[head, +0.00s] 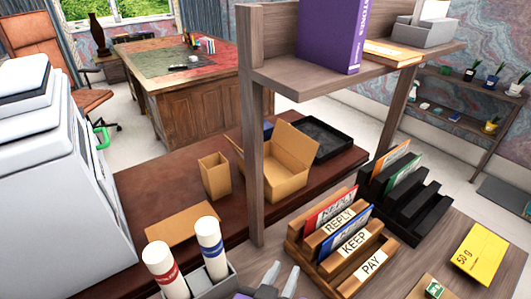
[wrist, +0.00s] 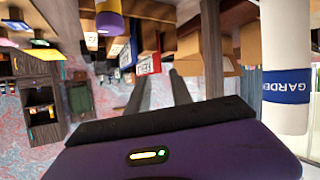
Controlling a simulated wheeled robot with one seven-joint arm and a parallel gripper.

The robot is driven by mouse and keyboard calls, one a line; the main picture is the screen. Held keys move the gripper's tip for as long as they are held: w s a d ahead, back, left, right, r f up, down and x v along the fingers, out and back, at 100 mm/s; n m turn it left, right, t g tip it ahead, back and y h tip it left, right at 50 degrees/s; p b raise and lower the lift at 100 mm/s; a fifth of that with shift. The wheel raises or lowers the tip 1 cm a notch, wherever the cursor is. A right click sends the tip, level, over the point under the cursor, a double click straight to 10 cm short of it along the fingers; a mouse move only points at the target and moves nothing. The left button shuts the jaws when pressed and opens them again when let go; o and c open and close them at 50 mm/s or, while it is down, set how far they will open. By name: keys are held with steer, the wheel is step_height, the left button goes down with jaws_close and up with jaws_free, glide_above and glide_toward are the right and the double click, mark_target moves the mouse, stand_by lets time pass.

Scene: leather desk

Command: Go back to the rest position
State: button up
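My gripper (head: 280,277) shows at the bottom edge of the head view, in front of the wooden letter sorter (head: 367,264). Its two pale fingertips stand apart with nothing between them. In the wrist view the two dark fingers of my gripper (wrist: 160,84) are also spread with a gap between them. The wrist view looks upside down. The rest of my arm is mostly out of the head view.
White rolls with red (head: 165,271) and blue (head: 211,248) bands stand just left of my gripper. A shelf post (head: 252,150) rises behind it. A black sorter (head: 415,215), yellow box (head: 480,255), open carton (head: 275,165) and white machine (head: 60,190) stand around.

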steer(key=s+a+f+n+t+y, duration=0.2)
steer(key=s+a+f+n+y, duration=0.1)
steer(key=s+n+y, duration=0.4)
steer(key=s+d+r+m+h, duration=0.1)
steer(key=s+d+r+m, duration=0.1)
steer(key=s+d, duration=0.7)
steer(key=s+d+r+m, duration=0.1)
steer(key=s+d+r, duration=0.1)
steer(key=s+d, duration=0.8)
steer(key=shift+s+d+r+m+h, duration=0.15)
steer(key=shift+s+r+m+h, duration=0.2)
steer(key=shift+s, duration=0.8)
